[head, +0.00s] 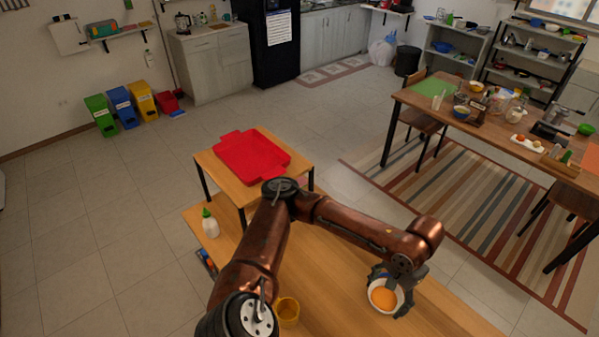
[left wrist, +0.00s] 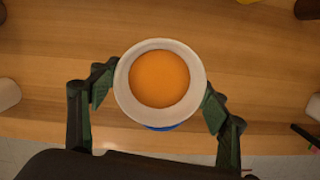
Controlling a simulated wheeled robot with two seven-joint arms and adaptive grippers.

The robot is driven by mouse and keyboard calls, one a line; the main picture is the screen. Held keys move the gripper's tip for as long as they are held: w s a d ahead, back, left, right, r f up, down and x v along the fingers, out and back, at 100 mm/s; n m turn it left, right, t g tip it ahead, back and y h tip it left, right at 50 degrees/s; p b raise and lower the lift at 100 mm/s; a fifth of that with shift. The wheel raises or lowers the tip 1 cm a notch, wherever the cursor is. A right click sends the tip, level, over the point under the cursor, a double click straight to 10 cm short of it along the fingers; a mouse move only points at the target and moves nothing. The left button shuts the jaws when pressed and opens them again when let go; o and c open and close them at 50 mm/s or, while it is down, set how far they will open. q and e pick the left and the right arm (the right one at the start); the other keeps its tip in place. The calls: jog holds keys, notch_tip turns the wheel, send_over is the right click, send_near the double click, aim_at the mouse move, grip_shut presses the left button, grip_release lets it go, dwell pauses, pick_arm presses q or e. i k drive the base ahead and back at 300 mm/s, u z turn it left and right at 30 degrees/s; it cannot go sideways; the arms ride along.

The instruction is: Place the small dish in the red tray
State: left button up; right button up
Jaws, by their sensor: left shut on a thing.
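The small dish (head: 382,299) is a white round bowl with an orange inside, at the right part of the wooden table. My left gripper (head: 389,290) is shut on it, with one finger on each side. In the left wrist view the dish (left wrist: 160,78) sits upright between the dark green fingers, with a bit of blue showing below its rim. I cannot tell how far it is above the table. The red tray (head: 250,157) looks empty and lies on a small raised wooden stand, behind my left arm. My right gripper is not in view.
A white bottle with a green cap (head: 210,226) stands at the table's left edge. A yellow cup (head: 288,311) stands close to my left arm. The raised stand (head: 216,173) is at the table's far end. Bare wood lies between the cup and the dish.

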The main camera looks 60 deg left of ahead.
aim_at(256, 162)
jog(key=z, duration=1.45)
jog(key=k, duration=1.55)
jog(key=u, duration=1.1)
